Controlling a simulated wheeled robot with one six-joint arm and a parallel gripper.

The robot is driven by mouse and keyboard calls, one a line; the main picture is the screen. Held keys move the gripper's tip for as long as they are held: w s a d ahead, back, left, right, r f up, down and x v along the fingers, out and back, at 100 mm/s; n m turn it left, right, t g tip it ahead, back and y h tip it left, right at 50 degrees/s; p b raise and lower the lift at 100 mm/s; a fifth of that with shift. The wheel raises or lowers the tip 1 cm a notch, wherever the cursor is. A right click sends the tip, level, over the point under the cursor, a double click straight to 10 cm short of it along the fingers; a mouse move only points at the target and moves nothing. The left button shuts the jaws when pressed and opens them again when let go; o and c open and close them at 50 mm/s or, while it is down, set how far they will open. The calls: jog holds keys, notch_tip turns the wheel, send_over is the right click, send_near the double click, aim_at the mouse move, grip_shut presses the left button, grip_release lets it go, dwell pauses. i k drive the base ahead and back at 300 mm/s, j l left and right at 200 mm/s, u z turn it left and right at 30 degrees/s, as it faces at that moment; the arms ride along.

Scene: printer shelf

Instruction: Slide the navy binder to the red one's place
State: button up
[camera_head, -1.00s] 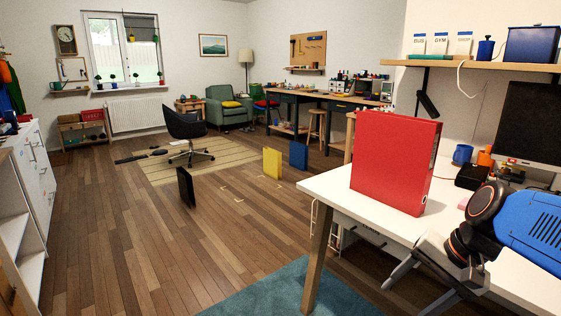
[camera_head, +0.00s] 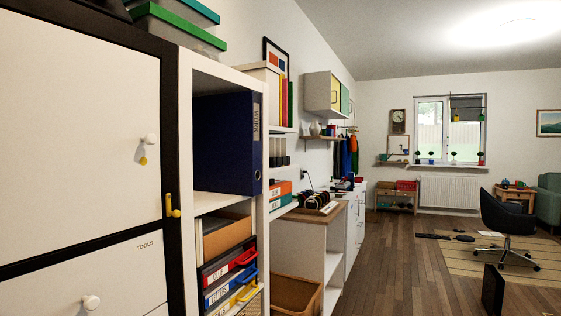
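A navy binder (camera_head: 230,143) stands upright in the upper compartment of the tall white shelf (camera_head: 187,140). Its spine, with a pale label, faces right of centre, and its broad side shows to the left. Empty compartment floor shows in front of its broad side. No red binder is in view now. My gripper is not in view.
A cabinet with white doors (camera_head: 80,140) and a yellow latch (camera_head: 172,206) stands at the left. Labelled drawers (camera_head: 230,285) sit below the binder. A black upright panel (camera_head: 492,290) stands on the floor at lower right. Floor (camera_head: 420,280) is clear between.

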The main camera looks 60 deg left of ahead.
aim_at(227, 127)
jog(key=u, duration=2.45)
